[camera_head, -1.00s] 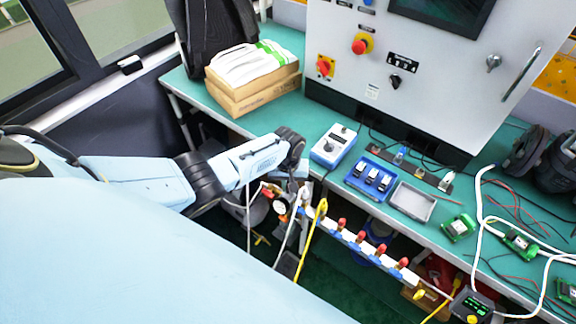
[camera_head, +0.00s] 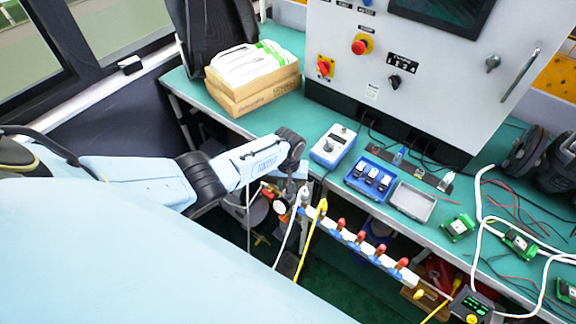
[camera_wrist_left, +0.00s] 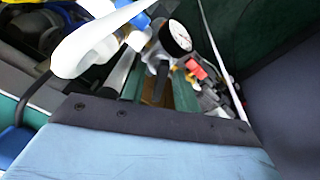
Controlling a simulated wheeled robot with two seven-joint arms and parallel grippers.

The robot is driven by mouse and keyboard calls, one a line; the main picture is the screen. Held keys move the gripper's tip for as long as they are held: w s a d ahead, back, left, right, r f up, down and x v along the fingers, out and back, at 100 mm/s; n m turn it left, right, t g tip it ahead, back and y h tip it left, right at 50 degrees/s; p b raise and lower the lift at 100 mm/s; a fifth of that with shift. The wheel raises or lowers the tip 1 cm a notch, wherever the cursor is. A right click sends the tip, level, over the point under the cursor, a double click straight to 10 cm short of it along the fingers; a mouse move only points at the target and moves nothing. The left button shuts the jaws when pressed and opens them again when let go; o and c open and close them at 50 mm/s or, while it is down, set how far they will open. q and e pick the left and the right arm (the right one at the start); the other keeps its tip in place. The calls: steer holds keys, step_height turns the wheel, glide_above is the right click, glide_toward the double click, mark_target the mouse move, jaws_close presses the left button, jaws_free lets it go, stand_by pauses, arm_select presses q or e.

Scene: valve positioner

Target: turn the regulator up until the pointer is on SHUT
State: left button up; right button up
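A small round gauge with a white face (camera_wrist_left: 177,36) sits among grey fittings in the left wrist view. It also shows in the head view (camera_head: 280,207), at the left end of the white pipe manifold. Its pointer and marks are too small to read. A red part (camera_wrist_left: 196,68) lies beside the gauge. My left gripper (camera_head: 291,190) is at the manifold's left end, close to the gauge, mostly hidden by my wrist. I cannot tell whether its fingers are open or touch the regulator. My right gripper is not in view.
The manifold (camera_head: 350,238) carries several red-topped valves along the bench edge. A white-blue meter (camera_head: 332,147), a blue tray (camera_head: 370,178) and a grey tray (camera_head: 411,201) stand on the green bench. White and yellow hoses hang close to my left gripper. A cabinet stands behind.

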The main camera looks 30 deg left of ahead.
arm_select(q)
steer(key=shift+r, duration=0.1)
step_height(320, 180, up, 13)
steer(key=p, duration=0.4)
steer(key=shift+r+p, duration=0.15)
steer(key=shift+p, duration=0.15)
